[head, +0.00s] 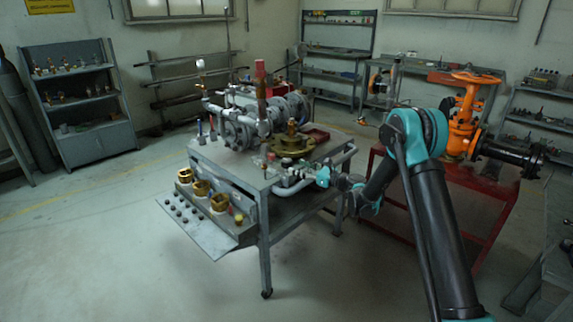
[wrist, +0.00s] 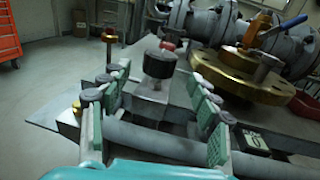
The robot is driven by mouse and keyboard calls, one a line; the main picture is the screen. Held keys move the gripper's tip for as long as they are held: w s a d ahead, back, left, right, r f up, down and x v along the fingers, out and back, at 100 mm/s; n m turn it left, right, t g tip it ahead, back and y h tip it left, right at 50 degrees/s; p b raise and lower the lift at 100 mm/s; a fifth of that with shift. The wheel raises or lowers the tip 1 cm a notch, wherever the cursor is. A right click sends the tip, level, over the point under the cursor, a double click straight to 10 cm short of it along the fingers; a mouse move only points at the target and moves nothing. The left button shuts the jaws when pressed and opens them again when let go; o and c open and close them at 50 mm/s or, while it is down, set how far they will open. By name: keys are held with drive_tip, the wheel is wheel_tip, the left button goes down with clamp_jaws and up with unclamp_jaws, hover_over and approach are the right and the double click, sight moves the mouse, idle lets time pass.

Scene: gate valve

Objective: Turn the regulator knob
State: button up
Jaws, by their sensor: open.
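A dark, round knob (wrist: 159,64) with a red part behind its top sits upright on a light metal block (wrist: 150,98) in the wrist view; it looks like the regulator knob. My gripper (wrist: 158,90) is open, its green-padded fingers spread to the left and right of the knob's line. In the head view my gripper (head: 323,176) is at the right front corner of the grey workbench (head: 225,160). The knob is too small to make out surely there.
A grey pipe (wrist: 165,143) crosses below the fingers. A brass flange (wrist: 240,75) stands close on the right, with grey valve bodies behind. A red table (head: 440,190) with an orange gate valve (head: 466,115) is to the right. The floor in front is clear.

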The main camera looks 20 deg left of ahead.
sight(291, 165)
drive_tip(key=x, duration=0.7)
drive_tip(key=shift+c, duration=0.5)
drive_tip(key=c, duration=1.1)
